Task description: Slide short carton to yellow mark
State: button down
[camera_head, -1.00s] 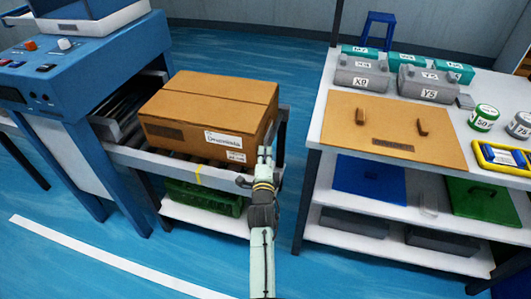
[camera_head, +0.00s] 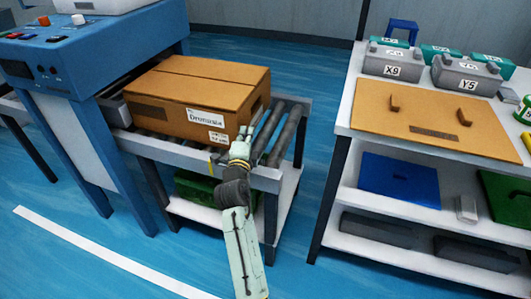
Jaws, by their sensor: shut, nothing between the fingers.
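The brown cardboard carton (camera_head: 196,95) lies flat on the roller conveyor (camera_head: 284,135), with a printed white label on its front face. Its left end is close to the blue machine, and bare rollers show to its right. A small yellow mark (camera_head: 211,166) shows on the conveyor's front rail, just left of my gripper and partly hidden by it. My gripper (camera_head: 247,131) is shut and empty. It is at the carton's front right corner, over the rollers; I cannot tell whether it touches the carton.
The blue machine (camera_head: 110,55) stands at the left end of the conveyor. A green crate (camera_head: 195,187) sits on the shelf below. To the right, past a floor gap, a white shelved table (camera_head: 350,115) holds grey canisters (camera_head: 394,60) and a brown board (camera_head: 440,110).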

aim_at(228, 131)
jog(key=a+b, duration=0.1)
jog(key=a, duration=0.1)
jog(key=w+a+b, duration=0.1)
jog(key=a, duration=0.1)
jog(key=a+b, duration=0.1)
jog(key=a, duration=0.1)
jog(key=shift+w+a+b, duration=0.1)
jog(key=shift+w+b, duration=0.25)
jog(key=shift+b, duration=0.05)
